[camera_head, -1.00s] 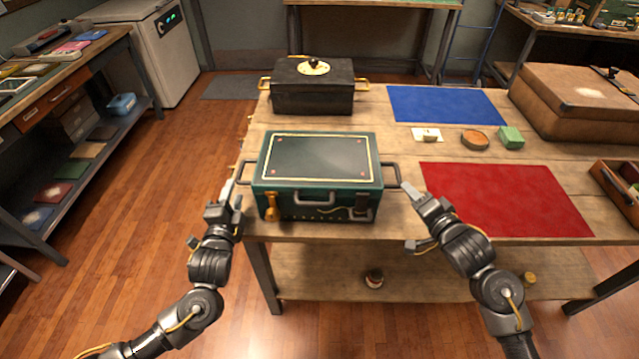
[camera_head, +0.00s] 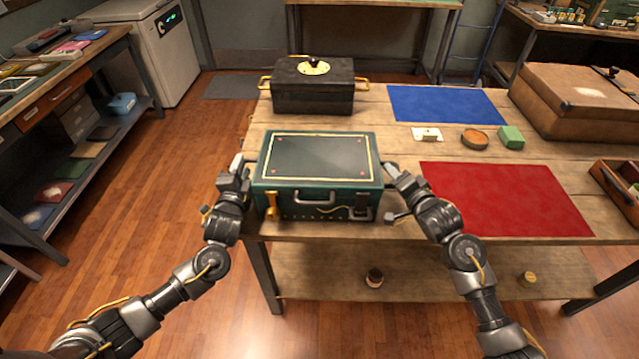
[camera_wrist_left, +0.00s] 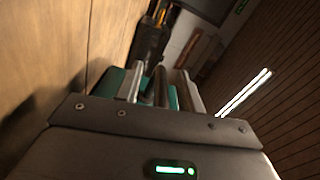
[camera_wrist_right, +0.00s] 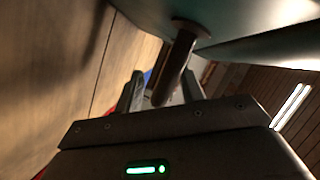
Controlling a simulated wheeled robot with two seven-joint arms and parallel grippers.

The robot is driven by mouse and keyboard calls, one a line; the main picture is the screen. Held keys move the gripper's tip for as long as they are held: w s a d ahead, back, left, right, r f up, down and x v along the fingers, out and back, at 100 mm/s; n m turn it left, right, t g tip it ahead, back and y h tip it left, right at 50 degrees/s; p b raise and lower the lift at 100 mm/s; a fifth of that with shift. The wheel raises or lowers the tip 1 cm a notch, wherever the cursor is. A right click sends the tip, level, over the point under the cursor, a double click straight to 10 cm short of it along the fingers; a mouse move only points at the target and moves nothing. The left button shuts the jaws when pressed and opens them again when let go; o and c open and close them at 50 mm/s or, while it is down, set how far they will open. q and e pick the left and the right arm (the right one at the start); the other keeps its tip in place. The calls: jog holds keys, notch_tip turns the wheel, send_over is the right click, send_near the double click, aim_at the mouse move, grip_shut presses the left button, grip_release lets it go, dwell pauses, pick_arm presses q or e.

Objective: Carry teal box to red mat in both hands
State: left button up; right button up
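The teal box (camera_head: 317,160) sits flat on the near left part of the wooden table, a dark handle on each side. My left gripper (camera_head: 237,167) is at its left side handle; in the left wrist view the handle bar (camera_wrist_left: 159,84) lies between two open fingers (camera_wrist_left: 158,90). My right gripper (camera_head: 394,170) is at the right side handle; in the right wrist view that bar (camera_wrist_right: 176,65) lies between spread fingers (camera_wrist_right: 162,90), with gaps visible. The red mat (camera_head: 505,199) lies flat and empty to the right of the box.
A black chest (camera_head: 313,88) with gold handles stands behind the teal box. A brown case (camera_head: 575,100) and wooden tray (camera_head: 622,190) stand at the right.

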pick_arm(q)
grip_shut()
pick_arm(e)
grip_shut()
jog(key=shift+f, duration=0.15)
dwell(0.8)
